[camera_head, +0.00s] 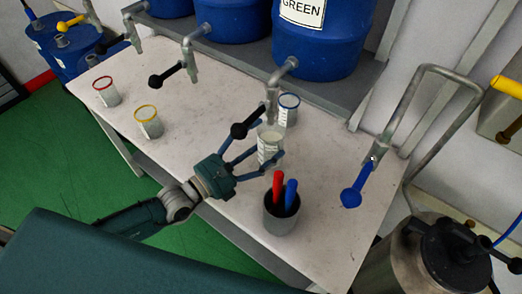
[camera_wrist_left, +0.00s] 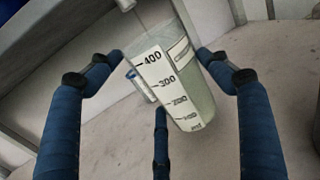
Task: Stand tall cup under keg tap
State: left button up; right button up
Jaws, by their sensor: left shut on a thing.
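The tall clear cup (camera_head: 269,146) stands on the white table below the tap (camera_head: 271,104) of the keg labelled GREEN (camera_head: 317,35). My left gripper (camera_head: 262,160) reaches in from the left with its blue fingers around the cup, shut on it. In the left wrist view the cup (camera_wrist_left: 183,85) shows a white scale marked up to 400 and looks tilted in the picture. A tap tip (camera_wrist_left: 125,4) shows just above its rim. Whether the cup rests fully on the table is hard to tell. My right gripper is not in view.
A blue-rimmed cup (camera_head: 289,110) stands close behind the tall cup. A dark pot (camera_head: 281,217) with red and blue sticks is in front. Red-rimmed (camera_head: 106,92) and yellow-rimmed (camera_head: 148,122) cups stand at left. A blue-handled tap (camera_head: 358,182) is at right.

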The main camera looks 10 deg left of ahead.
aim_at(259, 153)
pick_arm(q)
notch_tip(259, 153, down, 3)
jog(key=shift+a+f+b, duration=0.1)
jog(key=shift+b, duration=0.35)
jog(key=shift+f, duration=0.15)
jog(key=o, duration=1.5)
jog(key=shift+s, duration=0.1)
jog(key=shift+o, duration=0.2)
jog(key=shift+s, duration=0.1)
jog(key=v, duration=1.2)
